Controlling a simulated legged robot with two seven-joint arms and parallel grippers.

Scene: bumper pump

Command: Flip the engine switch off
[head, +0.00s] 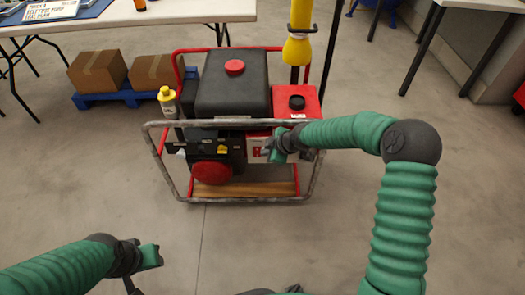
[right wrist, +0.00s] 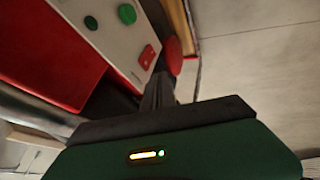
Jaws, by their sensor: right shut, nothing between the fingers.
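The pump engine (head: 232,92) stands on the floor in a tubular frame, with a black tank on top. A white panel (head: 257,152) is on its front right side, partly hidden by my right gripper (head: 279,148). In the right wrist view, the white panel (right wrist: 112,38) carries a red switch-like piece (right wrist: 146,57) and green round pieces (right wrist: 127,14). My right gripper's dark fingers (right wrist: 158,90) are shut and empty, close to the red piece; contact cannot be told. Its on or off position is unclear. My left gripper (head: 150,257) is low at left, away from the engine.
The frame's grey front bar (head: 225,123) crosses before the engine. A red round part (head: 211,172) is low on its front. Boxes (head: 97,72) sit on a blue pallet at left. The floor in front is clear.

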